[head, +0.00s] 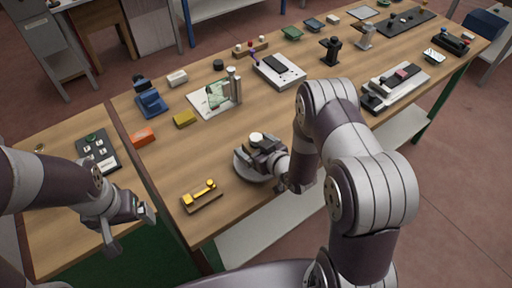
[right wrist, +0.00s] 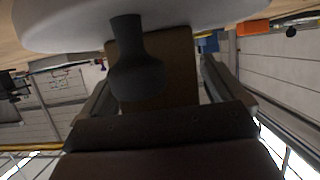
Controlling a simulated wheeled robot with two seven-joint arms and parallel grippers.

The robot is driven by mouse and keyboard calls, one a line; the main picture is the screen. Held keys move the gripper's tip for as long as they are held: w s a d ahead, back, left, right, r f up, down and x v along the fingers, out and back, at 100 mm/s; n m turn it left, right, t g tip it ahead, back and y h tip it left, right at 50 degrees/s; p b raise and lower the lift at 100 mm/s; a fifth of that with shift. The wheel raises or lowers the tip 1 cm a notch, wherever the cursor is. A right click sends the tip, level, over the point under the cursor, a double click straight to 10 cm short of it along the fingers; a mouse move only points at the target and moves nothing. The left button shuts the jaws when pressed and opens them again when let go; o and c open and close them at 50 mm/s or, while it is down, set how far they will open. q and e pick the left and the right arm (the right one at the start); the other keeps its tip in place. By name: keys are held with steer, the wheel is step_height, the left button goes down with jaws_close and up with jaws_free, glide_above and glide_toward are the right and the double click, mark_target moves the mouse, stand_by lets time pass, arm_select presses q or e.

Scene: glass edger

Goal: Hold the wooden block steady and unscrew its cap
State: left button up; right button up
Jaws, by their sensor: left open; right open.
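The wooden block stands on a round pale disc (head: 242,173) near the front edge of the table, mostly hidden by my right gripper in the head view. Its round cream cap (head: 257,138) shows above the fingers. In the right wrist view the brown block (right wrist: 178,75) lies between my right gripper's fingers (right wrist: 155,85), with a dark rounded shape (right wrist: 137,70) in front of it. My right gripper (head: 262,152) is open around the block; finger contact cannot be told. My left gripper (head: 132,226) is open and empty at the left, well away from the block.
A wooden piece with yellow parts (head: 202,195) lies left of the disc. An orange box (head: 143,137), a yellow block (head: 184,119) and a board with an upright post (head: 212,100) stand behind. A dark panel (head: 98,152) lies on the left table. The wood between is clear.

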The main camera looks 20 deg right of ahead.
steer(key=shift+w+a+f, duration=0.2)
steer(key=shift+w+f, duration=0.1)
steer(key=shift+w, duration=0.3)
steer(key=shift+s, duration=0.1)
steer(key=c, duration=1.1)
steer(key=shift+c, duration=0.2)
